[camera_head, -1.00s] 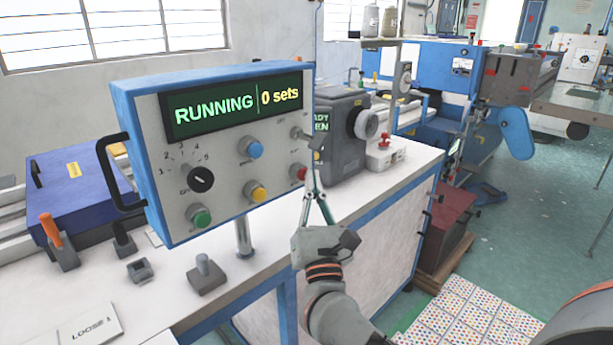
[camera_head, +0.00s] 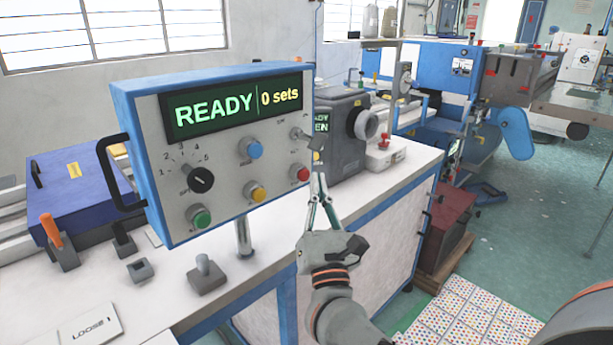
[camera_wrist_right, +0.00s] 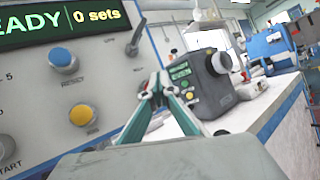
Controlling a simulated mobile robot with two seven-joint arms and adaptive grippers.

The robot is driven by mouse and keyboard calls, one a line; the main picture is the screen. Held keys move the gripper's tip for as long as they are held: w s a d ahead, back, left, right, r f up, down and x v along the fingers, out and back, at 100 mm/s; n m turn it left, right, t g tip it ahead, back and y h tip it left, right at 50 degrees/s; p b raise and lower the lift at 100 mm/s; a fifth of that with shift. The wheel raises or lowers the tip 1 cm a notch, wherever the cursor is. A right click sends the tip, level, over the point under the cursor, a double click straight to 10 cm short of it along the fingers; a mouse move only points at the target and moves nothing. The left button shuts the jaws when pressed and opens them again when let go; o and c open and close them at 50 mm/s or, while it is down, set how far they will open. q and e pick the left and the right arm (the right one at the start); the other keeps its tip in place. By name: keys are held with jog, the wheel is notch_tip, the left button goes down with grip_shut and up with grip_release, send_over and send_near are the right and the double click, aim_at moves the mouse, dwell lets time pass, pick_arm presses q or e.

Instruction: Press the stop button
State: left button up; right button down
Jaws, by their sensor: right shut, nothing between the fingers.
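The control box (camera_head: 130,150) has a blue frame and a light grey face, and its display (camera_head: 232,105) reads "READY, 0 sets". A red button (camera_head: 299,173) sits at the lower right of the face; its label is too small to read. My right gripper (camera_head: 318,175) is shut and empty, its fingertips just right of the red button and seemingly apart from it. My left gripper is not in view.
The face also carries a blue button (camera_head: 250,149), a yellow button (camera_head: 256,192), a green button (camera_head: 200,217), a dial (camera_head: 201,180) and a toggle lever (camera_head: 300,135). A grey machine (camera_head: 340,140) stands behind my right gripper on the white bench (camera_head: 395,190).

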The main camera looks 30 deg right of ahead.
jog(key=s, duration=0.2)
jog(key=s+d, duration=0.1)
jog(key=s, duration=0.2)
jog(key=shift+d, duration=0.15)
dwell(0.5)
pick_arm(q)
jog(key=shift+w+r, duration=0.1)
